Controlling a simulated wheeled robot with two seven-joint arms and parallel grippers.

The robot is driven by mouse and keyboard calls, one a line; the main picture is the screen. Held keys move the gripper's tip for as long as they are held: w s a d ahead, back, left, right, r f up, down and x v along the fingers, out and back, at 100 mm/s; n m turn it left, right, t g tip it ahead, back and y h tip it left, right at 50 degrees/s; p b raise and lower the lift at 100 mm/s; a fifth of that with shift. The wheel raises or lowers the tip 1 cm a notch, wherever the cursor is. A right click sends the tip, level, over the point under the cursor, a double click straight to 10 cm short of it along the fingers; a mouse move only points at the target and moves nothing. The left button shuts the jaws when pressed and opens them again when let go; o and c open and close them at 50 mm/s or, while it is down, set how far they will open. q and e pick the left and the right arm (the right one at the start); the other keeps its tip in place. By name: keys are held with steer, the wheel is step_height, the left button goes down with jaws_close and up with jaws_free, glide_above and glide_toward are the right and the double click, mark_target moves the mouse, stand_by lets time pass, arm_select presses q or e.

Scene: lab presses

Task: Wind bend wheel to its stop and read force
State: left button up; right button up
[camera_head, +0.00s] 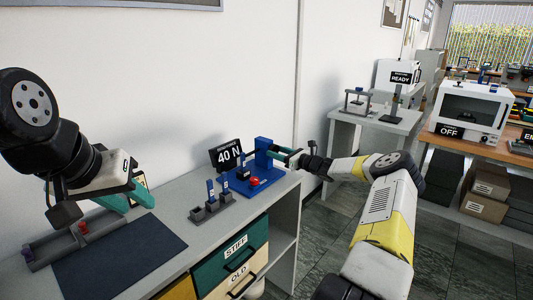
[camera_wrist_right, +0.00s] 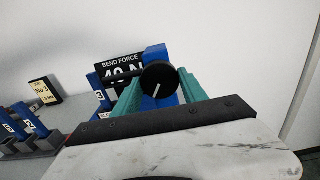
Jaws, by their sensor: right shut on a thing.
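The blue bend press (camera_head: 264,158) stands on the grey bench, with a red part low on its base. Its black bend wheel (camera_wrist_right: 158,77) has a white mark pointing down and slightly left in the right wrist view. My right gripper (camera_head: 279,153) is shut on the wheel, with its green fingers on either side of it. The black force display (camera_head: 228,155) reads 40 N; in the right wrist view (camera_wrist_right: 122,68) it is headed BEND FORCE and partly covered. My left gripper (camera_head: 136,201) has its green fingers apart and empty, above the bench.
A grey rack (camera_head: 212,207) with blue numbered pieces stands left of the press. A dark mat (camera_head: 118,258) and a grey holder (camera_head: 72,245) lie to the left. Drawers marked STIFF (camera_head: 236,247) and OLD are below. Other machines stand at the right. A wall is close behind.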

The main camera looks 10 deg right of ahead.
steer(key=m, duration=0.4)
steer(key=shift+f+m, duration=0.1)
steer(key=shift+m, duration=0.2)
steer(key=m, duration=0.4)
steer(key=shift+m, duration=0.4)
steer(key=o, duration=1.4)
steer(key=shift+v, duration=3.9)
